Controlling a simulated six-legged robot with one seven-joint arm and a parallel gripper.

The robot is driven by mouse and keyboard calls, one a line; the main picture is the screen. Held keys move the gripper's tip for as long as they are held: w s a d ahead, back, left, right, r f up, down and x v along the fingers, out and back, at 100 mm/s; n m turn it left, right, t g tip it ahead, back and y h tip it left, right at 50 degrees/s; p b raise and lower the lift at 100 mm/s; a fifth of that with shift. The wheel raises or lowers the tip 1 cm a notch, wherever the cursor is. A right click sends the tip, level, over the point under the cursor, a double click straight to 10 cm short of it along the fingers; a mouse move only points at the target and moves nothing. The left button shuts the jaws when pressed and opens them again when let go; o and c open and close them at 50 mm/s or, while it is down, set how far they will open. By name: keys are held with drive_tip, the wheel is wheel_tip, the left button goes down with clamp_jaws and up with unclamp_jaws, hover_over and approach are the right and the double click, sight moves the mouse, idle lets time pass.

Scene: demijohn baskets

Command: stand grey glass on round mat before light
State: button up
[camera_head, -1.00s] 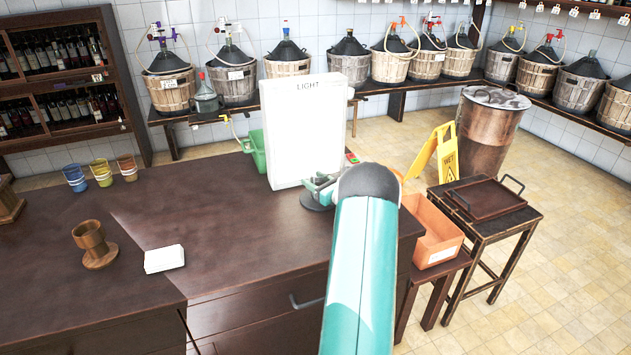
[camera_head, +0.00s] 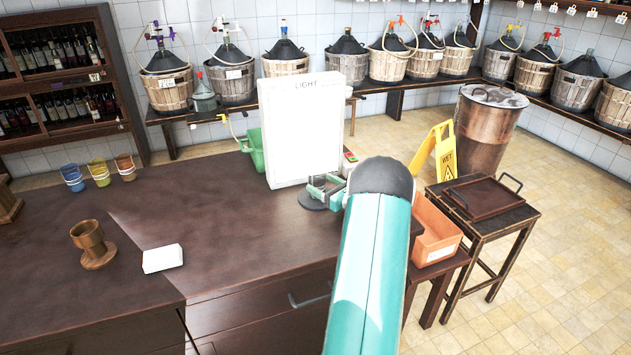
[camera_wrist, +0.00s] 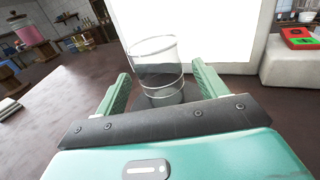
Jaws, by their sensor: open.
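The grey glass (camera_wrist: 157,68) is clear and stands upright between the two fingers of my gripper (camera_wrist: 162,88) in the wrist view. The fingers are open, with a gap at either side of the glass. The lit white panel marked LIGHT (camera_head: 302,130) stands behind the glass; it also shows in the wrist view (camera_wrist: 222,32). In the head view my gripper (camera_head: 325,188) is low in front of the panel, over the dark round mat (camera_head: 311,202). The glass appears to be on this mat, but its base is partly hidden.
A wooden cup (camera_head: 91,243) and a white block (camera_head: 162,258) are on the dark counter (camera_head: 235,240) at the left. Several small coloured cups (camera_head: 99,173) stand farther back. An orange bin (camera_head: 436,238) and a side table with a tray (camera_head: 483,198) are at the right.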

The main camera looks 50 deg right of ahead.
drive_tip(key=s, duration=0.4)
drive_tip(key=s+a, duration=0.1)
drive_tip(key=s, duration=0.2)
drive_tip(key=shift+s, duration=0.1)
drive_tip(key=w+a+r+n+g+y, duration=0.1)
drive_tip(key=w+a+r+n+y, duration=0.25)
drive_tip(key=a, duration=0.45)
drive_tip(key=w+a+r+n+g+y, duration=0.1)
drive_tip(key=w+a+r+n+y, duration=0.3)
drive_tip(key=a, duration=0.4)
drive_tip(key=w+a+r+n+g+y, duration=0.1)
drive_tip(key=a+r+n+g, duration=0.2)
drive_tip(key=a, duration=0.6)
drive_tip(key=w+a+r+n+g+y, duration=0.1)
drive_tip(key=a+n+g+y, duration=0.15)
drive_tip(key=a+n, duration=0.4)
drive_tip(key=s+a+r+n+g+h, duration=0.1)
drive_tip(key=s+a+n+g, duration=0.25)
drive_tip(key=a, duration=0.55)
drive_tip(key=s+a+r+n+g+h, duration=0.1)
drive_tip(key=s+a+r+n+g, duration=0.1)
drive_tip(key=s+a+n, duration=0.5)
drive_tip(key=s+a+r+n+h, duration=0.1)
drive_tip(key=s+a+n+h, duration=0.5)
drive_tip(key=s+a+n, duration=0.2)
drive_tip(key=shift+s+r+n+t, duration=0.25)
drive_tip(key=shift+s+n+t, duration=0.15)
drive_tip(key=shift+s+n, duration=0.7)
drive_tip(key=shift+s, duration=0.1)
drive_tip(key=shift+c, duration=0.4)
